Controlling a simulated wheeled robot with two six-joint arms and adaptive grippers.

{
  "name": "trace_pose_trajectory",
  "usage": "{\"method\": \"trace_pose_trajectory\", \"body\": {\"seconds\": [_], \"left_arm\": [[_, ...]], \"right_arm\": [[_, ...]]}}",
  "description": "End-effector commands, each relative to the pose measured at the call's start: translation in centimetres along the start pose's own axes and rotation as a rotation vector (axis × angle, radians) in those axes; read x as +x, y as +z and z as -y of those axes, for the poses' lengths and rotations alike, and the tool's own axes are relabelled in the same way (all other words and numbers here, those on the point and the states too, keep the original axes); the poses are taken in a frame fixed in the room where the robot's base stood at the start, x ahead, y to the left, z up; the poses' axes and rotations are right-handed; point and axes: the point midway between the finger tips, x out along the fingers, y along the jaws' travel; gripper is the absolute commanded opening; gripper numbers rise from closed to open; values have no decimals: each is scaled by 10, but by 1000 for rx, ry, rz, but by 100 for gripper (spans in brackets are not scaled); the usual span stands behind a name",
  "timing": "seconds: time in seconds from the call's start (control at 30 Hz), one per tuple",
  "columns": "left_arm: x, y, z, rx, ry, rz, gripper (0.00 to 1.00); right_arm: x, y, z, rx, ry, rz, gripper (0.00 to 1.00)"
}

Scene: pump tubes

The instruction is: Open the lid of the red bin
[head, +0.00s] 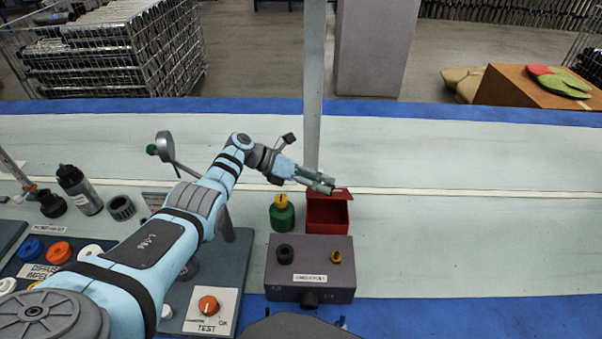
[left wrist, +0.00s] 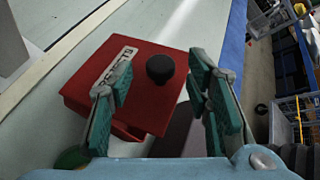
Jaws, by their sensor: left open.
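The red bin (head: 328,215) stands on the bench behind the grey control box. Its red lid (left wrist: 95,75) fills much of the left wrist view, with a black knob (left wrist: 160,68) and a white label on it. My left gripper (head: 325,183) is just above the bin's top in the head view and hides part of it. In the left wrist view the fingers (left wrist: 165,92) are apart, one on each side of the knob, without visible contact. I cannot tell how far the lid is raised. My right gripper is not in view.
A grey control box (head: 310,260) stands in front of the bin. A green bottle with a yellow top (head: 282,212) is close on its left, and a grey post (head: 313,90) rises behind. The bench to the right is clear.

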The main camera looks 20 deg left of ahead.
Motion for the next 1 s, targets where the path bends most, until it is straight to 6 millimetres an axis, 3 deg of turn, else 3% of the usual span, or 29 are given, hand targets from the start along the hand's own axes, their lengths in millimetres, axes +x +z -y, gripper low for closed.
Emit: {"method": "trace_pose_trajectory", "body": {"seconds": [0.3, 0.4, 0.7, 0.87, 1.0], "left_arm": [[-84, -1, 0, 2, 5, -4, 45], [-100, -1, 0, 1, 3, -4, 45], [-107, -1, 0, 1, 1, -3, 45], [-109, 3, 4, 2, 1, -4, 19], [-115, 18, 16, 7, -4, -8, 0]], "right_arm": [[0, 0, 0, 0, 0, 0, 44], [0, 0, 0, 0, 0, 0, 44], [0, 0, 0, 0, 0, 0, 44], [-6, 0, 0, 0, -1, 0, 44], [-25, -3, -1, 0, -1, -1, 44]]}}
